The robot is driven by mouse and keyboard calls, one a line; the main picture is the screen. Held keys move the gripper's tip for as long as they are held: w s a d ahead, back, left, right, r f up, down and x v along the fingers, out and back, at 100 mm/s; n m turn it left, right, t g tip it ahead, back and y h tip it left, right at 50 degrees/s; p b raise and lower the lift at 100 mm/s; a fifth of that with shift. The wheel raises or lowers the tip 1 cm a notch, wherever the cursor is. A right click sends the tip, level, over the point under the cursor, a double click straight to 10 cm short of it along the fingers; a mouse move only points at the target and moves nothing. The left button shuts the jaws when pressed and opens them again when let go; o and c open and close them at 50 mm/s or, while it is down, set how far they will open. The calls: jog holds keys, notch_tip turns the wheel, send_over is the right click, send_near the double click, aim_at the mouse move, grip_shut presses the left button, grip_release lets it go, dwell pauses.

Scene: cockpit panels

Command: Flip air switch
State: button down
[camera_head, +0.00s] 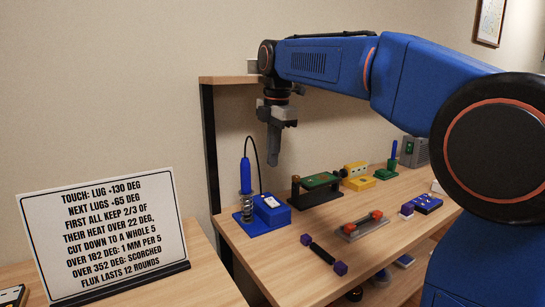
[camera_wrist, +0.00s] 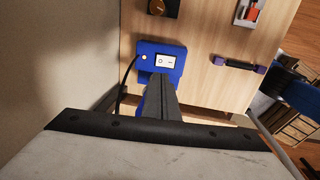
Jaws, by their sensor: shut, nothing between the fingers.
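A blue box (camera_head: 271,210) stands on the wooden bench near its left end. On its top is a white rocker switch (camera_wrist: 165,62) marked O and a dash, with a small pale round spot beside it. Which side of the rocker is pressed down I cannot tell. My gripper (camera_head: 273,162) points down and is shut and empty, above and apart from the box in the head view. In the wrist view my gripper (camera_wrist: 160,82) shows its closed fingers just below the switch in the picture, covering the box's lower part.
A blue-handled iron (camera_head: 246,176) stands upright in a coil holder left of the box, its black cable looping above. A green board in a holder (camera_head: 322,181), a red-clamped fixture (camera_head: 362,225) and a purple-ended bar (camera_head: 322,252) are nearby. A text sign (camera_head: 103,235) stands left.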

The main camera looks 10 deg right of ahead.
aim_at(272, 201)
jog(key=f, duration=0.7)
jog(key=w+f, duration=0.1)
jog(key=f, duration=0.3)
jog(key=shift+w+a, duration=0.1)
jog(key=shift+a, duration=0.1)
jog(key=shift+w+f, duration=0.1)
jog(key=shift+f, duration=0.1)
jog(key=shift+s, duration=0.2)
jog(key=shift+s+d+r, duration=0.15)
jog(key=shift+s+d, duration=0.05)
jog(key=shift+s, duration=0.35)
jog(key=shift+r, duration=0.1)
jog(key=shift+r, duration=0.2)
notch_tip(272, 201, up, 13)
jog(key=s, duration=0.1)
jog(key=shift+s+d+r, duration=0.15)
jog(key=shift+s+d, duration=0.1)
jog(key=shift+s, duration=0.05)
